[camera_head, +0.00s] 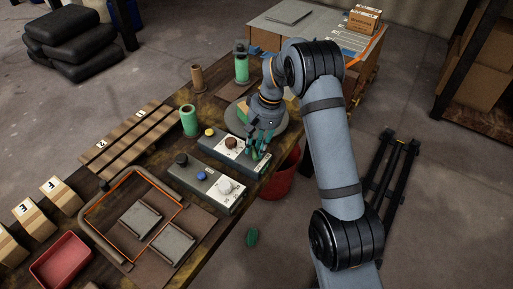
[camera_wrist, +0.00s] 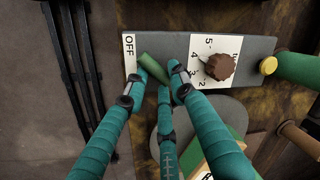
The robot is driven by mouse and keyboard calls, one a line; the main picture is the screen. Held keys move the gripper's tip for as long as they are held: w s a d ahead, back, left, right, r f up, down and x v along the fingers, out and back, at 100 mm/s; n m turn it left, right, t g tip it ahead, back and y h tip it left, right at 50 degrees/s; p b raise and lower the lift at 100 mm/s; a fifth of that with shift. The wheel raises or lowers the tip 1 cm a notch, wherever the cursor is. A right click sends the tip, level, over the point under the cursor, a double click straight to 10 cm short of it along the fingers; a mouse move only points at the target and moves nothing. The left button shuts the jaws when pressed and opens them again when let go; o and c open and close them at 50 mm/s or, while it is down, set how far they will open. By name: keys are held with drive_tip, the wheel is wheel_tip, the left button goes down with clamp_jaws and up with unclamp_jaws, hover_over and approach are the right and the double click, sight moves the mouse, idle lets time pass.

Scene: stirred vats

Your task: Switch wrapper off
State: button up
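A grey control box (camera_head: 207,145) lies on the wooden table, with a yellow button (camera_head: 209,132) and a brown knob (camera_head: 231,142). In the wrist view the box (camera_wrist: 165,46) shows the brown knob (camera_wrist: 219,66) beside a number scale, an OFF label (camera_wrist: 129,45) at its left end, and a green lever (camera_wrist: 153,69). My gripper (camera_head: 259,150) is at this OFF end. Its teal fingers (camera_wrist: 157,72) stand apart at the tips, around the green lever. I cannot tell whether they press on it. Part of the lever is hidden by the fingers.
A green cylinder (camera_head: 189,121) and a round grey turntable (camera_head: 282,126) stand behind.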

drive_tip(key=o, duration=0.4)
drive_tip(key=shift+c, duration=0.2)
wheel_tip(320, 180, up, 12)
drive_tip(key=d, duration=0.2)
drive_tip(key=shift+w+d, duration=0.15)
drive_tip(key=shift+d, duration=0.05)
drive_tip(key=shift+f, duration=0.15)
drive_tip(key=f, duration=0.4)
drive_tip(key=a+f, duration=0.1)
drive_tip(key=f, duration=0.3)
drive_tip(key=a+f, duration=0.1)
drive_tip(key=f, duration=0.3)
drive_tip(key=shift+s+a, duration=0.2)
drive_tip(key=shift+s, duration=0.05)
drive_tip(key=shift+r+n+p, duration=0.3)
drive_tip(key=shift+p, duration=0.4)
drive_tip(key=shift+a+f+n+p, duration=0.1)
drive_tip(key=shift+f+n+p, duration=0.1)
drive_tip(key=shift+n+p, duration=0.35)
drive_tip(key=shift+b, duration=0.35)
